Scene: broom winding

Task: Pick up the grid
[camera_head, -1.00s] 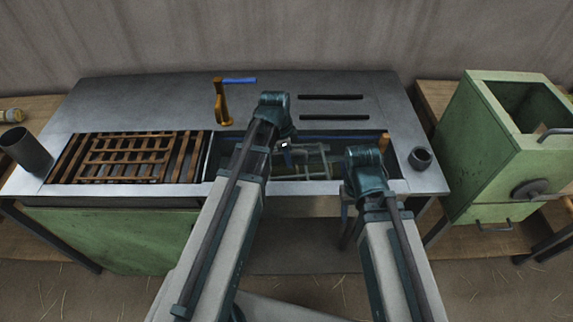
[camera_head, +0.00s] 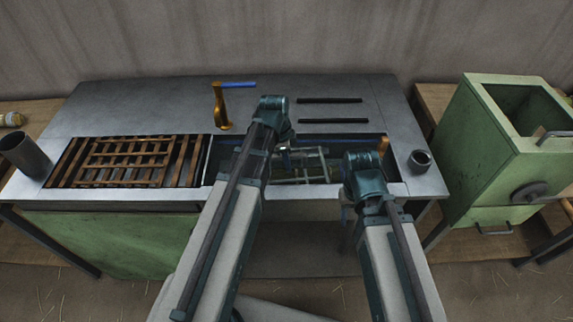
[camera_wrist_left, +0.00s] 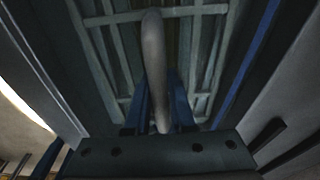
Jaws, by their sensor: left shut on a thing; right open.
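A pale metal grid (camera_head: 312,166) lies in the open basin at the right of the bench. Its grey bars also show in the left wrist view (camera_wrist_left: 205,55). My left gripper (camera_head: 285,158) is over the basin and shut on the grid's curved grey handle (camera_wrist_left: 154,60), which rises between its blue fingers (camera_wrist_left: 152,108). My left forearm hides the basin's left part. My right gripper (camera_head: 348,208) hangs at the basin's front right edge, apart from the grid. It is open, its fingertips small and partly hidden in the head view.
A rusty brown lattice (camera_head: 130,160) covers the bench's left opening. An orange stand with a blue handle (camera_head: 222,105) and two dark bars (camera_head: 333,121) are behind the basin. A dark pipe (camera_head: 420,160) stands on the right. A green bin (camera_head: 500,150) is further right.

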